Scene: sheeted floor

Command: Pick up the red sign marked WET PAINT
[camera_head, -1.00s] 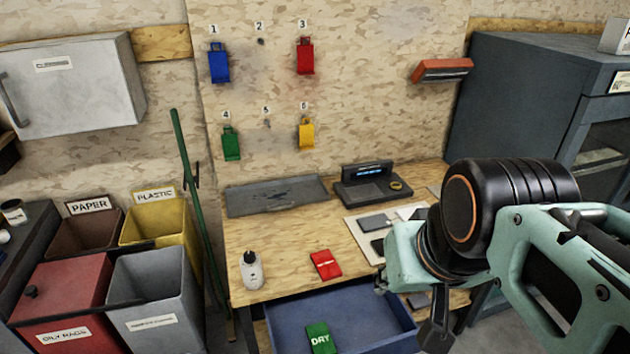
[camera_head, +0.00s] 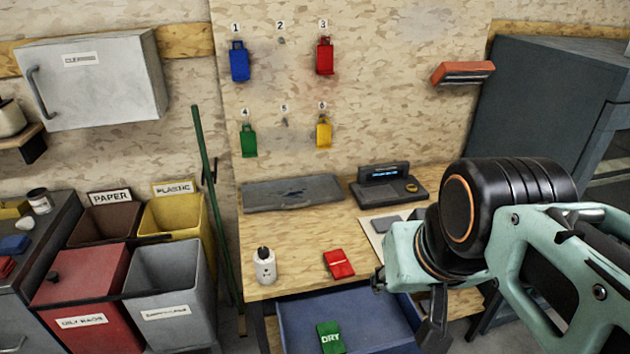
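A small red sign (camera_head: 338,263) with a white marking too small to read lies flat on the wooden workbench, near its front edge. A green sign marked DRY (camera_head: 331,338) lies in the open blue drawer (camera_head: 385,312) below it. My gripper (camera_head: 433,335) hangs at the lower right, to the right of the red sign and apart from it. Only a dark part of it shows below my arm, so its opening cannot be told. My arm hides the right part of the bench.
A white bottle (camera_head: 265,268) stands left of the red sign. A grey tray (camera_head: 290,194) and a dark device (camera_head: 388,187) are at the back. Coloured tags, including a red one (camera_head: 325,57), hang on the wall. Bins, including a red one (camera_head: 85,290), stand left.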

